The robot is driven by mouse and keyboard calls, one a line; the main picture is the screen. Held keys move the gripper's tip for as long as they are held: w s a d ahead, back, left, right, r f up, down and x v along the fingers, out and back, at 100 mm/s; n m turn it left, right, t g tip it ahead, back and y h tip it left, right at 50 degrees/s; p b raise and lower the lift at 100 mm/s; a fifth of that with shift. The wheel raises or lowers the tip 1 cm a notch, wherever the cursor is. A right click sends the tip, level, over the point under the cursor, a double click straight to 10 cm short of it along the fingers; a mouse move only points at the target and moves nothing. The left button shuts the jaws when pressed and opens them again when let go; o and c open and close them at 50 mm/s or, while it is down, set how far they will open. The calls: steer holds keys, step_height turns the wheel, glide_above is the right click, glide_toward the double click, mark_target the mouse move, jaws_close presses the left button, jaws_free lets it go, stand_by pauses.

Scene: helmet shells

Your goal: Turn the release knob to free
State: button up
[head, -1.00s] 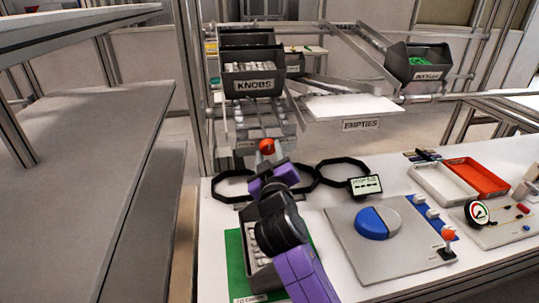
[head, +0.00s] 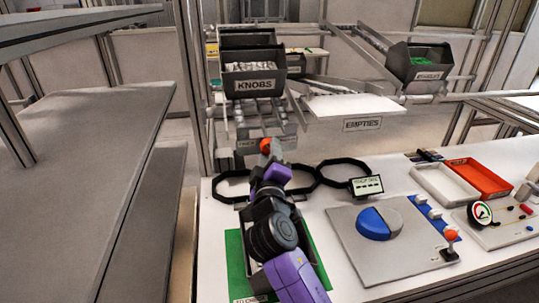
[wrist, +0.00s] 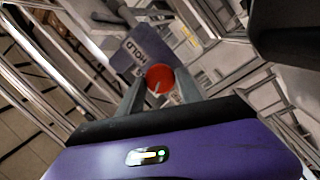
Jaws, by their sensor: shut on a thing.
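The release knob (head: 265,146) is a round red-orange knob at the back edge of the bench, below the KNOBS bin. The FREE mark cannot be made out.
The KNOBS bin (head: 254,78) hangs above and behind the knob. Black rings (head: 342,172) lie beside my arm. A grey box (head: 312,250) on a green mat (head: 236,262) is under my arm. A grey board with a blue-grey disc (head: 378,222) lies right.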

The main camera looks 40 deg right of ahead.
steer(key=shift+n, duration=1.2)
steer(key=shift+w+a+n+h+b, duration=0.1)
steer(key=shift+n+h+b, duration=0.2)
steer(key=shift+n, duration=0.2)
steer(key=o, duration=1.4)
steer(key=shift+f, duration=0.1)
steer(key=shift+c, duration=0.2)
steer(key=b+v, duration=0.1)
steer(key=v, duration=0.6)
steer(key=shift+s+a+f, duration=0.1)
steer(key=shift+s+a, duration=0.1)
steer(key=shift+s, duration=0.15)
